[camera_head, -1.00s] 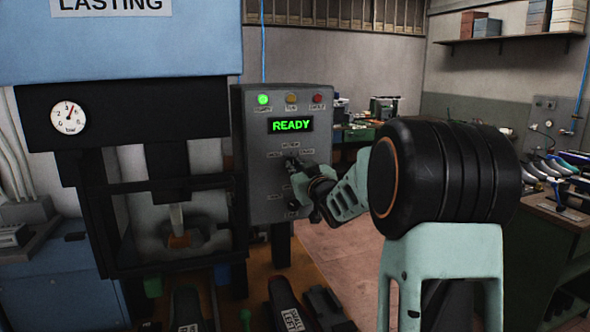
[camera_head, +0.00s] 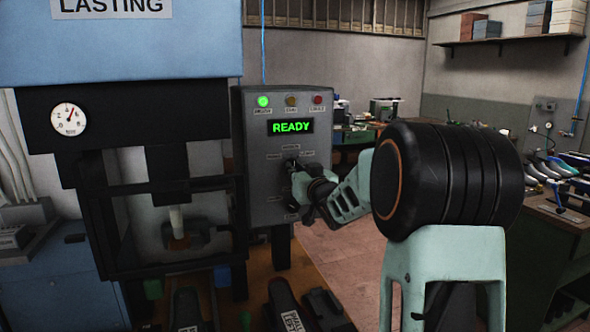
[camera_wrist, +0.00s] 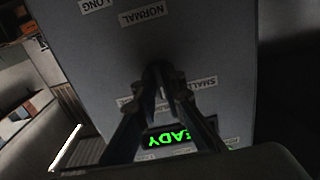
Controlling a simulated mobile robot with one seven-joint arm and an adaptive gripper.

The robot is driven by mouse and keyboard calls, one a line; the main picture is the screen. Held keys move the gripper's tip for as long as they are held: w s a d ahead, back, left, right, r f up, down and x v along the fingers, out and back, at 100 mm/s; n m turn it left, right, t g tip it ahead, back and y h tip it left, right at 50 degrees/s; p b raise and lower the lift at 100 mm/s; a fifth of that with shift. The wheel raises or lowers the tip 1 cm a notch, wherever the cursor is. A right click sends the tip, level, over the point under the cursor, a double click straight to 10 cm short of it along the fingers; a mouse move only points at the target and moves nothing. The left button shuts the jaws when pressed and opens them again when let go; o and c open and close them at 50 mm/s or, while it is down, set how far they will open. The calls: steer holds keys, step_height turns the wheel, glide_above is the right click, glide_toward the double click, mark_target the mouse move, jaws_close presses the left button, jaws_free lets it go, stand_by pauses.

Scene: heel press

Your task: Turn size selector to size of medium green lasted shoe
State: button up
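The grey control panel (camera_head: 255,180) stands right of the press, with a green READY display (camera_head: 291,127). My gripper (camera_head: 293,170) is at the upper selector position on the panel. In the wrist view, my fingertips (camera_wrist: 160,74) are close together around a small dark shape at the panel face, seemingly the selector knob; its pointer is hidden. A SMALL label (camera_wrist: 196,83) is beside the fingers. Lasted shoes (camera_head: 187,308) (camera_head: 290,308) stand at the bottom edge, partly cut off; their size labels are unreadable in the current head view. A green piece (camera_head: 153,288) shows near them.
The blue LASTING press (camera_head: 120,40) with a gauge (camera_head: 69,119) stands close on the left. NORMAL (camera_wrist: 143,15) and LONG (camera_wrist: 95,4) labels belong to lettering lower on the panel. A tool bench (camera_head: 560,210) is at right; floor between is open.

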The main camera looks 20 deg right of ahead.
steer(key=o, duration=0.4)
steer(key=s, duration=1.2)
